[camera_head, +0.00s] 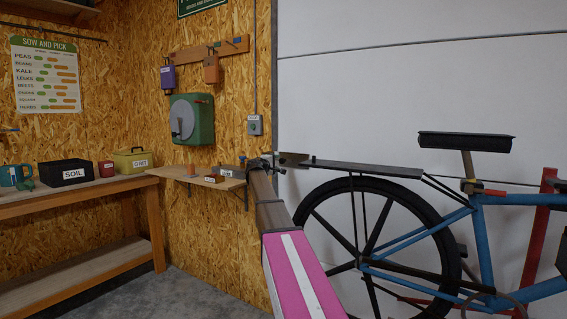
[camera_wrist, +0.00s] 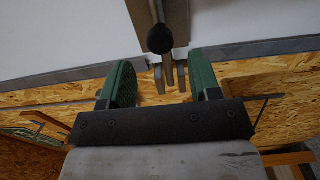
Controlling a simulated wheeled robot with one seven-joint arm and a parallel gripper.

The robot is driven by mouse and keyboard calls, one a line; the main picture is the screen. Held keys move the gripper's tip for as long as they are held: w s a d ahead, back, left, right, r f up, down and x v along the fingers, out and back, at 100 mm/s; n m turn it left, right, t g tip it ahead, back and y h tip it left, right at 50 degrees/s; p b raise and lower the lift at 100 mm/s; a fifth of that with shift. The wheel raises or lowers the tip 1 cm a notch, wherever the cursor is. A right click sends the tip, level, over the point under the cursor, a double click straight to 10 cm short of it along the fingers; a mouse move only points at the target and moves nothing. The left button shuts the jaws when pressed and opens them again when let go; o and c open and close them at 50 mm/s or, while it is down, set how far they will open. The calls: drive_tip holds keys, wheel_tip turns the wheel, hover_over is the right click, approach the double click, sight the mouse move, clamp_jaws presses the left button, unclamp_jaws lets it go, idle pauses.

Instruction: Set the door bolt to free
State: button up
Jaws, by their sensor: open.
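The door bolt shows in the head view as a metal plate (camera_head: 293,159) at the left edge of the white door (camera_head: 420,90). In the wrist view its dark round knob (camera_wrist: 160,40) stands in front of a grey metal plate (camera_wrist: 175,15), with narrow metal tabs below it. My gripper (camera_head: 262,162) is beside the bolt, at the wall edge. In the wrist view my gripper (camera_wrist: 162,78) is open, its green pads apart and nothing held. The knob lines up with the gap, near the fingertips; contact is not visible. The bolt's setting cannot be told.
A blue bicycle (camera_head: 480,245) stands before the door, its rear rack close to the bolt. A small wall shelf (camera_head: 195,177) with small blocks is left of my gripper. A workbench (camera_head: 85,195) with boxes is farther left. Open floor lies between bench and arm.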

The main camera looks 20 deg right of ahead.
sight(281, 161)
drive_tip(key=x, duration=0.8)
